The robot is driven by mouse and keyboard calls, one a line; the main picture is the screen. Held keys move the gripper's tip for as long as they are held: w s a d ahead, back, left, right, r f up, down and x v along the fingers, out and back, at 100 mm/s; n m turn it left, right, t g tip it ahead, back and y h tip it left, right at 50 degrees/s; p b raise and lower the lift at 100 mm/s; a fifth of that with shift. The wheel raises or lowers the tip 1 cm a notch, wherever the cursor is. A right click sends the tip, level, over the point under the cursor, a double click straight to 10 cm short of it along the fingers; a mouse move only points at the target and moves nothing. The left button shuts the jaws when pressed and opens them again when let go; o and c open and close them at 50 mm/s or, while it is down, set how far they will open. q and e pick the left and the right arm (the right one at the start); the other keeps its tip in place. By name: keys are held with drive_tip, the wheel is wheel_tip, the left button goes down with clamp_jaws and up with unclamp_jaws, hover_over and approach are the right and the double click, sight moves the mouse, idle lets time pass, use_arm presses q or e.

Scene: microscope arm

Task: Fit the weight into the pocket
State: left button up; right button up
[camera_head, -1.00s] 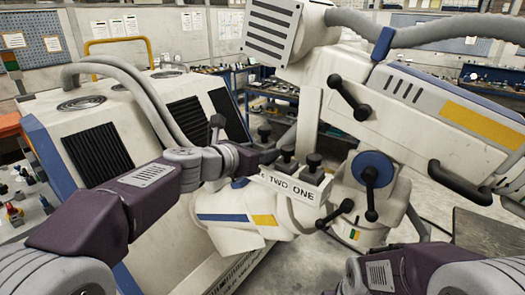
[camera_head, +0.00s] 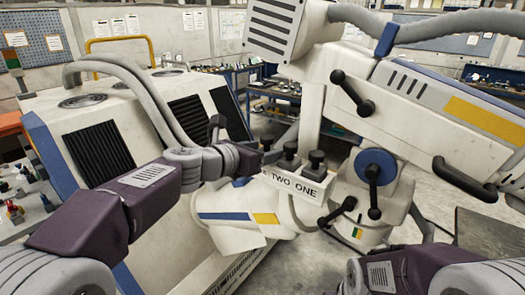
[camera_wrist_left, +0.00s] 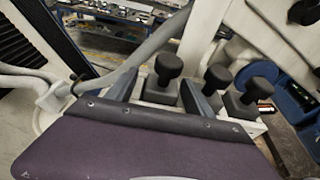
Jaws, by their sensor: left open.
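My left gripper (camera_head: 266,157) is at the left end of a white tray (camera_head: 300,184) marked "TWO" and "ONE" on the microscope arm. In the left wrist view its open fingers (camera_wrist_left: 160,95) stand either side of a dark knobbed weight (camera_wrist_left: 168,68). That weight (camera_head: 266,144) is the leftmost in the head view. Two similar weights stand to its right, a middle one (camera_head: 290,152) and a right one (camera_head: 317,161). The leftmost pocket and the weight's lower end are hidden, so its seating cannot be told. My right gripper is out of view.
The microscope arm (camera_head: 420,95) with black handles rises behind and right of the tray. A blue-hubbed joint (camera_head: 375,167) is close on the right. A white cabinet (camera_head: 120,130) with a grey hose stands left. Open floor shows at right.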

use_arm(q)
drive_tip(key=shift+s+a+f, duration=0.1)
drive_tip(key=shift+s+a, duration=0.1)
drive_tip(key=shift+s, duration=0.2)
drive_tip(key=v, duration=0.9)
drive_tip(key=s+a+f+m+g+y+b, duration=0.1)
drive_tip(key=s+f+m+g+y, duration=0.15)
drive_tip(key=f, duration=1.05)
drive_tip(key=s+a+f+m+g+y+b, duration=0.1)
drive_tip(key=s+f+m+g+b, duration=0.2)
drive_tip(key=f, duration=0.9)
drive_tip(key=s+a+f+m+g+y, duration=0.2)
drive_tip(key=s+a+f+m, duration=0.2)
drive_tip(key=m, duration=0.7)
drive_tip(key=s+a+f+m+g+y, duration=0.3)
drive_tip(key=s+a+f+m, duration=0.2)
drive_tip(key=s+f+m, duration=0.3)
drive_tip(key=f+m+p, duration=0.1)
drive_tip(key=m, duration=0.3)
drive_tip(key=shift+s+a+f, duration=0.2)
drive_tip(key=shift+s+f, duration=0.1)
drive_tip(key=shift+f, duration=0.05)
